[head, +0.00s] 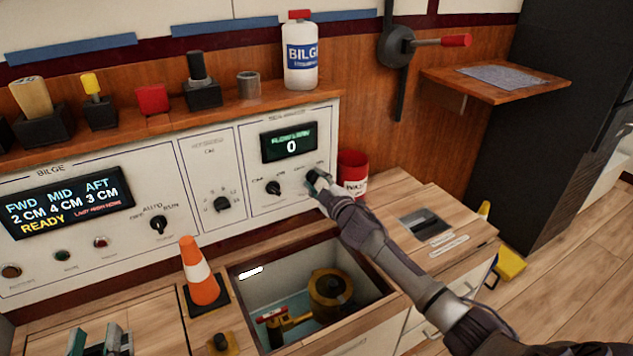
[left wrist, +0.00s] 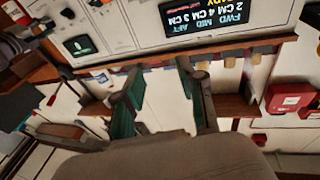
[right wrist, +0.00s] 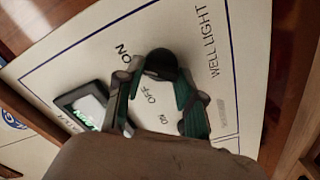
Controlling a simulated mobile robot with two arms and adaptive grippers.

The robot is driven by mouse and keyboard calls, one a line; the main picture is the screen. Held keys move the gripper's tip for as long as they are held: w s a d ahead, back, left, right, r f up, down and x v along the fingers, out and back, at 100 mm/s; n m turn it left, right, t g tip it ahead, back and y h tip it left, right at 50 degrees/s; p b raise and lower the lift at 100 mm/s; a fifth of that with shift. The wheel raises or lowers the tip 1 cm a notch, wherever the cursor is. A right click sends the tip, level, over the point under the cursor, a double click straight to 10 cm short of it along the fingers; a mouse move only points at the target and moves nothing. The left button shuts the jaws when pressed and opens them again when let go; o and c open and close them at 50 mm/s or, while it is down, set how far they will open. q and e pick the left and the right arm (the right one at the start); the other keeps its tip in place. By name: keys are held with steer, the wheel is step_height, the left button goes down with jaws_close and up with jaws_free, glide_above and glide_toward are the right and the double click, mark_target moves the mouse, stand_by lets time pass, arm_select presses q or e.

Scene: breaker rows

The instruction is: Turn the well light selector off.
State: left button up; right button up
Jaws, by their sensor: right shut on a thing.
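The well light selector is a dark round knob (right wrist: 163,64) in the right wrist view, under the WELL LIGHT lettering, with ON and OFF marks beside it. My right gripper (right wrist: 158,82) is shut on this knob, one green-padded finger on each side. In the head view my right gripper (head: 317,181) reaches the right end of the panel and mostly hides the knob. The knob's pointer direction cannot be read. A bright white light strip (head: 251,272) shows inside the open well (head: 370,287). My left gripper (head: 101,341) is open and empty at the lower left; it also shows in the left wrist view (left wrist: 157,78).
A second knob (head: 273,188) sits left of my right gripper, below the green display (head: 289,145). A red can (head: 352,174) stands close behind the gripper. An orange cone (head: 200,275) stands left of the well. Yellow-handled equipment (head: 331,289) sits inside the well.

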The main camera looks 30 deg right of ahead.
steer(key=shift+n, duration=1.1)
steer(key=shift+f+n+p, duration=0.1)
steer(key=shift+n+p, duration=0.25)
steer(key=shift+n, duration=0.45)
steer(key=n, duration=0.3)
steer(key=shift+a+f+n, duration=0.1)
steer(key=shift+n, duration=0.2)
steer(key=n, duration=0.4)
steer(key=shift+f+n, duration=0.1)
steer(key=shift+n, duration=0.2)
arm_select(q)
steer(key=shift+s+a+f+g+y, duration=0.15)
steer(key=shift+f+g+y, duration=0.1)
steer(key=shift+f+g, duration=0.5)
steer(key=shift+w+a+f+g+y, duration=0.15)
steer(key=shift+f+g+y, duration=0.15)
steer(key=shift+f, duration=0.75)
arm_select(e)
steer(key=shift+f+n, duration=0.1)
steer(key=shift+n, duration=1.8)
steer(key=o, duration=1.1)
